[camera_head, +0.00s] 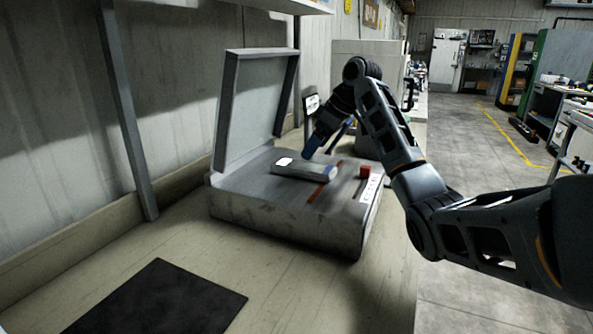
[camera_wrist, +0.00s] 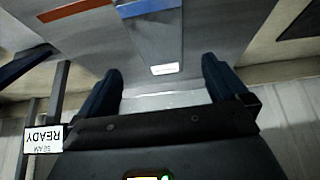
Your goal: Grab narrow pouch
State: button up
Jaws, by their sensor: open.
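The narrow pouch (camera_head: 301,171) is a long grey piece with a white label near its left end and a bluish right end. It lies flat on top of the grey case. In the wrist view the pouch (camera_wrist: 153,38) runs down from the top edge, its white label towards me. My gripper (camera_head: 308,155) is above the case, close to the labelled end of the pouch. In the wrist view my gripper (camera_wrist: 160,76) is open, its dark blue fingers spread wider than the pouch.
The grey case (camera_head: 285,225) has a raised lid (camera_head: 245,105) at its back left. A red block (camera_head: 365,171) and an orange stripe (camera_head: 318,192) are on its top. A READY sign (camera_wrist: 42,139) stands near the gripper. A black mat (camera_head: 160,300) lies on the bench in front.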

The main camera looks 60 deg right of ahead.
aim_at(305, 165)
jog(key=shift+p+x, duration=0.3)
jog(key=shift+x, duration=3.25)
jog(key=shift+s+f, duration=0.15)
jog(key=shift+s, duration=0.05)
jog(key=shift+c, duration=0.4)
jog(key=c, duration=1)
